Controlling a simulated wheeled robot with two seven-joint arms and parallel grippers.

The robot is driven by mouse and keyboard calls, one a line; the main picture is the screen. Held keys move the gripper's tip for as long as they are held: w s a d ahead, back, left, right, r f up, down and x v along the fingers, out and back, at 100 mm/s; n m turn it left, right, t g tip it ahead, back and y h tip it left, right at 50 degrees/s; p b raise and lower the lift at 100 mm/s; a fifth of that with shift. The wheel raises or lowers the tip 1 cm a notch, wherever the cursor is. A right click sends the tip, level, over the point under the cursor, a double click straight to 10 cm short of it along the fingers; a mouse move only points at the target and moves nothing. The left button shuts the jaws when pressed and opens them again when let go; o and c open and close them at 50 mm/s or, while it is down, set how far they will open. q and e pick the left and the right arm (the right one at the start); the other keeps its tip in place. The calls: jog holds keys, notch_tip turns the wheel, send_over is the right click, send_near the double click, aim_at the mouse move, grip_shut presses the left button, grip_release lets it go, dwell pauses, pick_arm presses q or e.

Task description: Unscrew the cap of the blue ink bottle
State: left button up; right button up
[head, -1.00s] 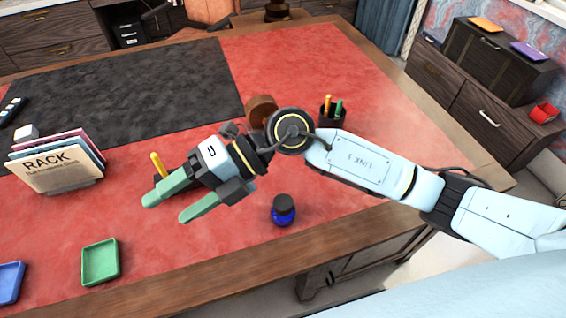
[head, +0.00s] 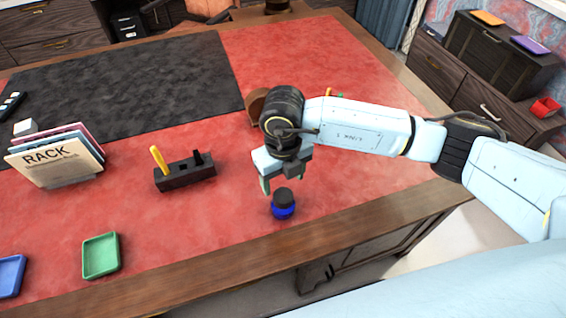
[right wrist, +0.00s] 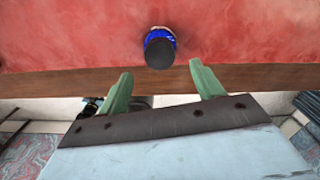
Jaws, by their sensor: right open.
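The blue ink bottle (head: 283,212) stands upright on the red leather near the desk's front edge. Its dark cap (head: 284,196) is on top. My right gripper (head: 278,186) points down just behind and above the bottle, its far finger partly hidden. In the right wrist view the two green fingers (right wrist: 157,88) are spread wide and empty. The cap (right wrist: 160,53) and blue glass (right wrist: 158,34) show beyond the fingertips, roughly centred between them and apart from them. My left gripper is not in view.
A dark pen stand (head: 186,174) with a yellow item is left of the bottle. A file rack (head: 60,160), a green tray (head: 101,256) and a blue tray (head: 10,275) lie further left. A brown round object (head: 257,103) is behind my arm. Red leather around the bottle is clear.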

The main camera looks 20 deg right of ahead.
aim_at(283, 196)
notch_tip(283, 196, down, 6)
jog(key=shift+f, duration=0.2)
jog(key=c, duration=1)
jog(key=shift+f, duration=0.1)
